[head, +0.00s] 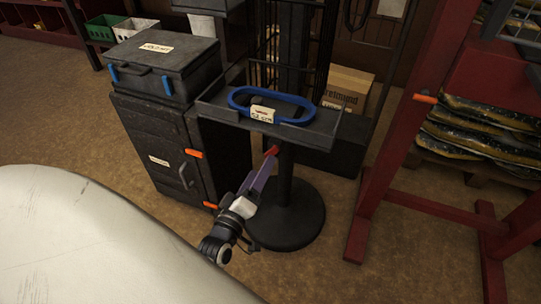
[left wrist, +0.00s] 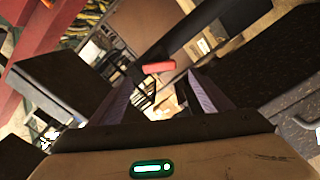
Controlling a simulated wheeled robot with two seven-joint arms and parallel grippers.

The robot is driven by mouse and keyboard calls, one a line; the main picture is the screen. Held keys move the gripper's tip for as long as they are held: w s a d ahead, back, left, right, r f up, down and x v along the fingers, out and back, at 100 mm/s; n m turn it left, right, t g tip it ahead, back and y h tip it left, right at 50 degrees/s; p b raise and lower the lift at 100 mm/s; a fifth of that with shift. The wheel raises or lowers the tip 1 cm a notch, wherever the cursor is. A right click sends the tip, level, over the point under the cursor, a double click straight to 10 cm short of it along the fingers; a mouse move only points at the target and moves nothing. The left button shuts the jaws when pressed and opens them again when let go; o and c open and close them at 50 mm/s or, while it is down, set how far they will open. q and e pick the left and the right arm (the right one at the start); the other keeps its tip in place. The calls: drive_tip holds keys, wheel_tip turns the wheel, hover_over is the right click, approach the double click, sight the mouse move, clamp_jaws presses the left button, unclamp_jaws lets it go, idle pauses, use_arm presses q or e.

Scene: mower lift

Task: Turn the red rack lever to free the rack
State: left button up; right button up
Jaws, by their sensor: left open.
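The red rack lever (head: 271,151) sticks out below the tray of the dark rack stand, near its post (head: 286,174). In the left wrist view its red handle (left wrist: 158,67) lies across the gap between the fingertips, a little beyond them as far as I can tell. My left gripper (head: 266,165), with purple-grey fingers, reaches up from below to the lever and is open. In the left wrist view its fingers (left wrist: 158,82) stand apart, one on each side of the lever, with nothing held between them. My right gripper is not in view.
The rack tray (head: 305,137) holds a blue ring-shaped handle (head: 236,98). A dark cabinet (head: 150,130) with a lidded case (head: 160,60) stands at left. A red frame (head: 395,130) stands at right by stacked bags (head: 480,135). A pale rounded surface (head: 90,240) fills the lower left.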

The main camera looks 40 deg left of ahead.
sight(271, 152)
use_arm(q)
drive_tip(key=b+x, duration=0.1)
drive_tip(key=x, duration=0.7)
drive_tip(key=shift+w+b, duration=0.3)
drive_tip(key=shift+b, duration=0.1)
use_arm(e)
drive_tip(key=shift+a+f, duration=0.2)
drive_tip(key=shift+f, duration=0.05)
use_arm(q)
drive_tip(key=c, duration=1)
drive_tip(key=shift+c, duration=0.2)
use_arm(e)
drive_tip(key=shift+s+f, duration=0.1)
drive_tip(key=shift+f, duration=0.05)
